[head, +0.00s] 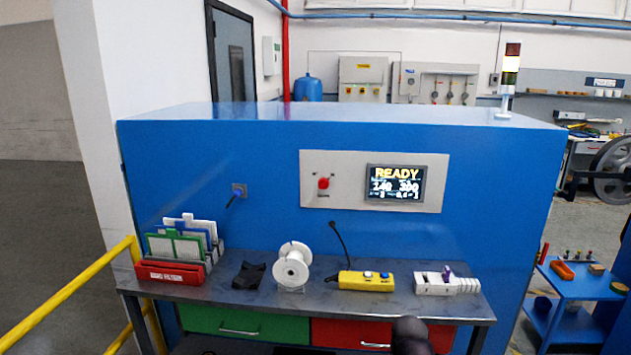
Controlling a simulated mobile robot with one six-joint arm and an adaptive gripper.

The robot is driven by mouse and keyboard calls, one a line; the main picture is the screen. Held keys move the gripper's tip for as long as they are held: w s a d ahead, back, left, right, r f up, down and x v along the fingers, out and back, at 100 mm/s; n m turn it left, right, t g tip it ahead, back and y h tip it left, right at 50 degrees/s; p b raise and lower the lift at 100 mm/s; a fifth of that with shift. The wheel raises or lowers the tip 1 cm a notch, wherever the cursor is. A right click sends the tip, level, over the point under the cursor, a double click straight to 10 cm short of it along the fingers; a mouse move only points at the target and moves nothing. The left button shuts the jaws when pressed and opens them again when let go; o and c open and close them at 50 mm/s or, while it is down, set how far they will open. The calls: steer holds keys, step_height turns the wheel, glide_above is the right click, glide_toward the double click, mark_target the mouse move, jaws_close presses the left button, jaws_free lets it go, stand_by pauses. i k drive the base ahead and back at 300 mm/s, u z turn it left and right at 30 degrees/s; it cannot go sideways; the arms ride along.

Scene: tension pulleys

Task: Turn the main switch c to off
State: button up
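No label reading "c" is legible, so I cannot tell which control is main switch c. A red rotary knob (323,183) sits on the light grey panel (341,206) of the blue machine, left of the lit READY display (395,184). Small marks surround the knob, too small to read. In the background, a beige wall cabinet (362,70) carries several small switches on yellow plates (362,91), and a grey panel beside it (440,69) carries several dark round controls. Their positions cannot be read. No gripper fingers show; only a dark rounded part of my arm rises at the bottom edge.
The blue machine (340,135) and its dark shelf (220,289) stand between me and the back wall. The shelf holds file frames, a white spool (292,265), a yellow pendant (365,280) and a white device (445,283). A yellow rail (70,293) is at left; open floor lies beyond.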

mark_target(323, 183)
steer(key=i, duration=1.2)
steer(key=z, duration=0.05)
